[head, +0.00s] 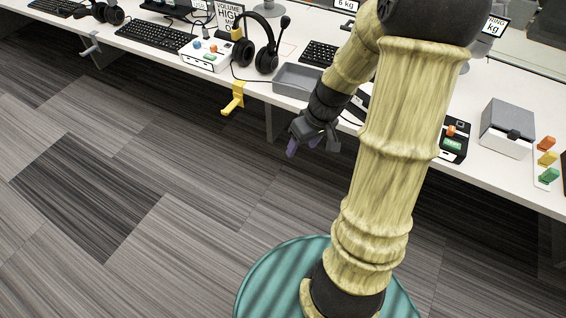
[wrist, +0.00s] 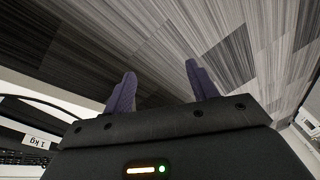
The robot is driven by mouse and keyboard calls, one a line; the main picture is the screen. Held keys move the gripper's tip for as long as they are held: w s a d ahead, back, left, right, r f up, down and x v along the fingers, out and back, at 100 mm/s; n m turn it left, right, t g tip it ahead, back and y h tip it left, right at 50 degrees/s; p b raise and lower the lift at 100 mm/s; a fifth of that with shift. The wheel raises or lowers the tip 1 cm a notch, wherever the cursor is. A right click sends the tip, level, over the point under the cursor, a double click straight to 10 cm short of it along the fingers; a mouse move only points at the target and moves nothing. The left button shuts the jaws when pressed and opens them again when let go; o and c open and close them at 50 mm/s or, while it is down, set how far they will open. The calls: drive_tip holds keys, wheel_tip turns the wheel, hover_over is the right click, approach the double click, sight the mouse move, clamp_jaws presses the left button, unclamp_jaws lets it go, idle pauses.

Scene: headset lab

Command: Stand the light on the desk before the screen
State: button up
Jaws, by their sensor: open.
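My gripper (head: 313,143) is open and empty, hanging over the floor just off the front edge of the white desk (head: 225,75). In the wrist view its two purple fingers (wrist: 160,78) are apart with only carpet beyond them. I cannot pick out a light for certain; my arm hides part of the desk.
A headset (head: 266,55), a grey tray (head: 297,81) and a white button box (head: 207,54) crowd the desk. To the right are a black device (head: 454,142), a grey-topped box (head: 508,125) and coloured switches (head: 547,160). A yellow hook (head: 233,99) juts from the front edge. The carpet is clear.

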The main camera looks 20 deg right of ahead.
drive_tip(key=s+a+r+m+h, duration=0.2)
drive_tip(key=s+a+r, duration=0.3)
drive_tip(key=s+a, duration=0.2)
drive_tip(key=shift+s+a+t, duration=0.25)
drive_tip(key=shift+a+t, duration=0.15)
drive_tip(key=shift+a, duration=0.35)
